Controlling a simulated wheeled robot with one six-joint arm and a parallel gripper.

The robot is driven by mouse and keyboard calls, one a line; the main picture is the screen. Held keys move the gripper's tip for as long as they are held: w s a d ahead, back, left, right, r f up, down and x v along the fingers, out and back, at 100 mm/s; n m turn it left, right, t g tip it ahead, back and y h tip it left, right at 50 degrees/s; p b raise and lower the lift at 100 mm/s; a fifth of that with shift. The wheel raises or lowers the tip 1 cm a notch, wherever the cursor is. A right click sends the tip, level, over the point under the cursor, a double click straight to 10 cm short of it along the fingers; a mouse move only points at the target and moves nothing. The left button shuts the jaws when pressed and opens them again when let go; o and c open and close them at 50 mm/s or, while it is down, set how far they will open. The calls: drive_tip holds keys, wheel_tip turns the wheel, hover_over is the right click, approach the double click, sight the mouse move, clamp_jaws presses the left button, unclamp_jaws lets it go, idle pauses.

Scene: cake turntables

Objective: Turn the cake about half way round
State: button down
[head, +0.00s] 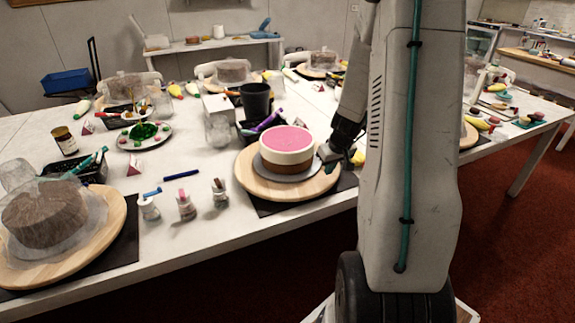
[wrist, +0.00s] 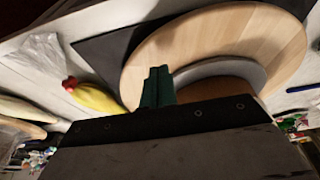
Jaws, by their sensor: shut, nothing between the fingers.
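The cake (head: 287,146) has a pink top, a white band and a brown lower part. It sits on a grey board on a round wooden turntable (head: 255,183), which also shows in the wrist view (wrist: 150,60). My gripper (head: 353,157) is at the right side of the turntable, close to its rim. In the wrist view its green fingers (wrist: 157,87) are shut together and empty, over the wood beside the grey board (wrist: 225,68). I cannot tell whether they touch anything. The gripper body hides most of the cake there.
A black mat (head: 267,208) lies under the turntable. Small jars (head: 185,206) and a blue pen (head: 181,175) lie left of it. A black cup (head: 256,100) and purple item (head: 267,120) stand behind. A yellow bag (wrist: 97,98) lies near my fingers.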

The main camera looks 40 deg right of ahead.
wheel_tip(320, 180, up, 6)
idle(0.6)
drive_tip(key=w+a, duration=0.2)
drive_tip(key=a, duration=0.3)
drive_tip(key=w+a+f, duration=0.1)
drive_tip(key=w+a, duration=0.1)
drive_tip(key=a, duration=0.4)
drive_tip(key=w+a+f, duration=0.1)
drive_tip(key=w+a, duration=0.2)
drive_tip(key=a, duration=0.3)
drive_tip(key=shift+a, duration=0.2)
drive_tip(key=shift+f, duration=2.95)
